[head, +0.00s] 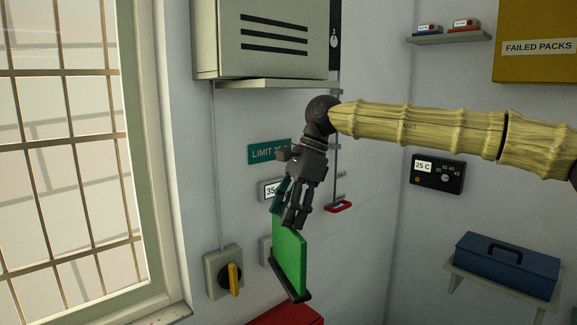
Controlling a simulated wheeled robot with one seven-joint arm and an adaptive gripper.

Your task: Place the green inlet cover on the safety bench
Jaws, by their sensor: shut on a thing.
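The green inlet cover (290,256) hangs below my gripper (290,208) in the head view. It is a flat green panel with a dark strip along its lower edge. It is held roughly upright, a little tilted. My gripper points down and is shut on the upper part of the cover, where a dark green piece shows between the fingers. The exact grip contact is partly hidden by the fingers. No surface labelled as the safety bench can be made out.
A red object (287,316) shows below the cover at the bottom edge. A grey switch box (213,275) with a yellow handle is on the wall at left. A grey cabinet (262,35) hangs above. A blue toolbox (506,264) sits on a shelf at right. A window is at left.

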